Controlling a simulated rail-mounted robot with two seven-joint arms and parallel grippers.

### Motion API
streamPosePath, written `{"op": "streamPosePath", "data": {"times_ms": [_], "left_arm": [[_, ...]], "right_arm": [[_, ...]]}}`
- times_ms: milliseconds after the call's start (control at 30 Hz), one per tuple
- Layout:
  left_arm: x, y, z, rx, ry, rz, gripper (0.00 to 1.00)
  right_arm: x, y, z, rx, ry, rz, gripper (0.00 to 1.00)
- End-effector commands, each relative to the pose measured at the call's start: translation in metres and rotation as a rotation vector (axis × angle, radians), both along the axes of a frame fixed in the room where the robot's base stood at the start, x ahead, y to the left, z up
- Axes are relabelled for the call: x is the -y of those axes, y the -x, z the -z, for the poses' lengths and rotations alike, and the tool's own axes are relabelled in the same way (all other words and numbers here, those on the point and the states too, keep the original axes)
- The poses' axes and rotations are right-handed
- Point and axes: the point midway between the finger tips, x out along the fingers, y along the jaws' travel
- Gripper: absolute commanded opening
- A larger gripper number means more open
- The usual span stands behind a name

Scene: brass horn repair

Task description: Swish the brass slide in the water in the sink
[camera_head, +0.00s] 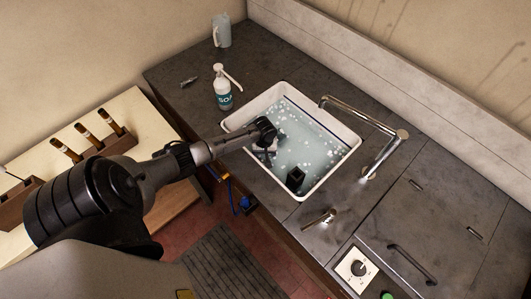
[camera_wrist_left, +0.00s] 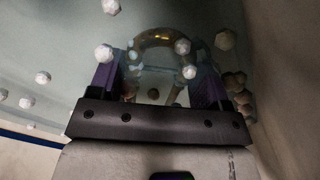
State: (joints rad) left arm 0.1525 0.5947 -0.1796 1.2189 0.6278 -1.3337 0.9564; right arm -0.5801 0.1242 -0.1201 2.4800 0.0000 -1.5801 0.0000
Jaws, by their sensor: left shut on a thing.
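The white sink (camera_head: 335,172) holds cloudy water (camera_head: 312,140) with white foam bits on it. My left gripper (camera_head: 266,152) reaches over the sink's near left edge, with its fingers down at the water. In the left wrist view my left gripper (camera_wrist_left: 155,85) has a purple-padded finger on each side of the brass slide (camera_wrist_left: 160,42). The slide shows as a shiny curved bow, seemingly in the water and partly hidden by foam. It is shut on the slide. In the head view the slide is hidden or too small to make out. My right gripper is not in view.
A chrome faucet (camera_head: 384,152) arches over the sink's right side. A dark block (camera_head: 295,178) stands at the sink's near corner. A soap bottle (camera_head: 222,90) and a pitcher (camera_head: 221,30) stand on the dark counter left of the sink. A metal fitting (camera_head: 320,218) lies near the front edge.

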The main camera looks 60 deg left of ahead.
Motion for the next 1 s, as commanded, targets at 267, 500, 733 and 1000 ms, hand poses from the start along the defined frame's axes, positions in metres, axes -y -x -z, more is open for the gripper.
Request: {"op": "streamPosePath", "data": {"times_ms": [267,500,733,1000], "left_arm": [[0.001,0.0,0.0,-0.001,0.0,0.001,0.46],[0.007,-0.001,0.0,-0.001,0.002,0.001,0.46],[0.015,-0.003,-0.001,-0.002,0.001,0.001,0.46],[0.026,-0.005,0.0,-0.002,0.003,0.001,0.46]], "right_arm": [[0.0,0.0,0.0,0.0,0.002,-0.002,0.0],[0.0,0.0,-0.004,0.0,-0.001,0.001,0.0],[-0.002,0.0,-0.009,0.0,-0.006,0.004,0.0],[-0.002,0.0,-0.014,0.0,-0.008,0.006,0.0]]}}
